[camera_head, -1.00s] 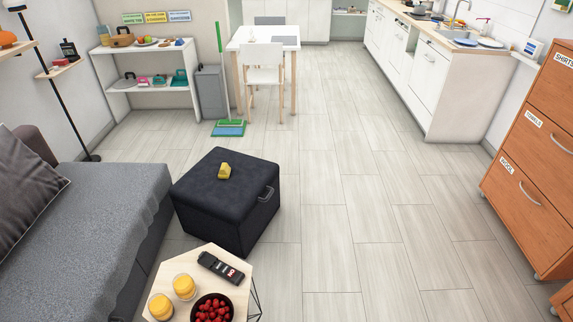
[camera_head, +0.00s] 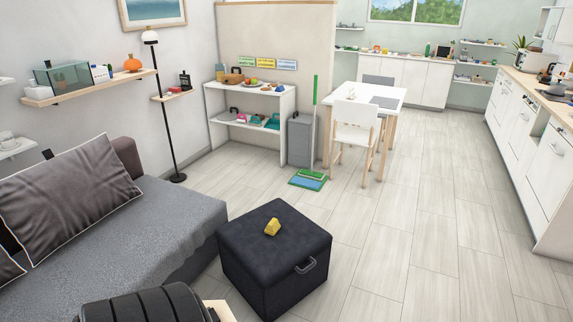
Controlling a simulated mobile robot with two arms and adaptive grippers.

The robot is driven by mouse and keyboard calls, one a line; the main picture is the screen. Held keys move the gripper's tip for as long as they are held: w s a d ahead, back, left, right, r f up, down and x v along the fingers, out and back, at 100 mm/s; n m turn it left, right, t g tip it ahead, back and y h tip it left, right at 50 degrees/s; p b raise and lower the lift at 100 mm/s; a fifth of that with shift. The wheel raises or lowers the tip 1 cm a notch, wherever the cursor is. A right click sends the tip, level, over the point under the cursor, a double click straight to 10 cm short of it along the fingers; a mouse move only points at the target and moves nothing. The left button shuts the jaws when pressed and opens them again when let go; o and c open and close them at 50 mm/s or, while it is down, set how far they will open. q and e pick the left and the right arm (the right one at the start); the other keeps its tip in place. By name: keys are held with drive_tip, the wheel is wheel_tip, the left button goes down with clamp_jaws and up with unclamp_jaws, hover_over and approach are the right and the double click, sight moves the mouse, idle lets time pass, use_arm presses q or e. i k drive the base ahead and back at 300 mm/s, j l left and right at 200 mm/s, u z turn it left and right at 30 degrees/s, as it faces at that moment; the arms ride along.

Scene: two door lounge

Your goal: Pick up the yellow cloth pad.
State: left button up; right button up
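A small yellow lumpy thing (camera_head: 272,227) lies on top of the dark ottoman (camera_head: 262,258), near the middle of its lid. It is the only loose yellow thing close by, but it is too small to tell whether it is the cloth pad. Neither of my grippers shows. A black ribbed part at the bottom left looks like my own arm, without any fingers in sight.
A grey sofa (camera_head: 150,230) with dark cushions stands left of the ottoman. A light table corner (camera_head: 220,310) shows at the bottom edge. A green mop (camera_head: 308,180) stands by a grey bin (camera_head: 300,140). The floor right of the ottoman is clear.

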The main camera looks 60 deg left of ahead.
sight(273, 227)
drive_tip(key=i+u, duration=0.7)
drive_tip(key=i, duration=0.15)
drive_tip(key=i+l+u, duration=0.15)
drive_tip(key=i+u, duration=0.2)
drive_tip(key=i, duration=0.05)
